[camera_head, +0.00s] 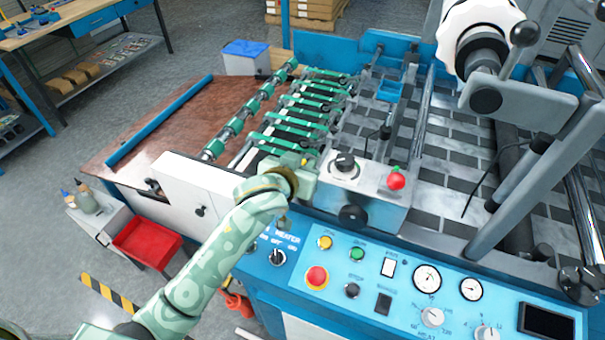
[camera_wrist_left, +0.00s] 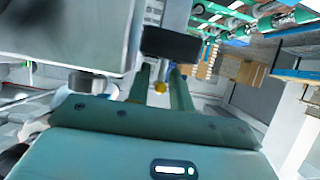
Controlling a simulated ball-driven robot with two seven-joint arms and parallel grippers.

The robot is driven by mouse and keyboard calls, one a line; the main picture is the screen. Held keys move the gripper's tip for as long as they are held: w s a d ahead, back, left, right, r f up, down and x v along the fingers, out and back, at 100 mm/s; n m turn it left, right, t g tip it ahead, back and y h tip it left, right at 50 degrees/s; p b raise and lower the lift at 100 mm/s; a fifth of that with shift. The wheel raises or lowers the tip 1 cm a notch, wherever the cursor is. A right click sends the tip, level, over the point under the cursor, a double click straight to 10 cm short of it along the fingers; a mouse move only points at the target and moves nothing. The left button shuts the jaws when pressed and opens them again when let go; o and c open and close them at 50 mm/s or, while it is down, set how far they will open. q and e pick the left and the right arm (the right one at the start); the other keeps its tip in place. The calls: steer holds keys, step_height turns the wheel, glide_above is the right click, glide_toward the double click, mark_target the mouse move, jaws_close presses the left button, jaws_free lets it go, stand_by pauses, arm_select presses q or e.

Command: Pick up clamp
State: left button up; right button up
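I cannot make out a clamp with certainty in either view. My left gripper (camera_head: 303,172) is at the near end of the row of green bars, beside the grey control box, and is largely hidden by my wrist. In the left wrist view, its two green fingers (camera_wrist_left: 163,80) stand a little apart. A dark block (camera_wrist_left: 172,44) lies across their tips; I cannot tell whether it is held or merely in front. A small yellow knob (camera_wrist_left: 160,87) shows between the fingers. My right gripper is not in view.
The grey control box (camera_head: 375,187) with a red button stands right of my left gripper. A blue control panel (camera_head: 400,285) is in front. Green bars (camera_head: 300,115) run behind. A brown board (camera_head: 165,125) lies left, and a red bin (camera_head: 147,243) sits lower left.

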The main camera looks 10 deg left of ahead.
arm_select(q)
jaws_close()
steer(key=shift+r, duration=0.1)
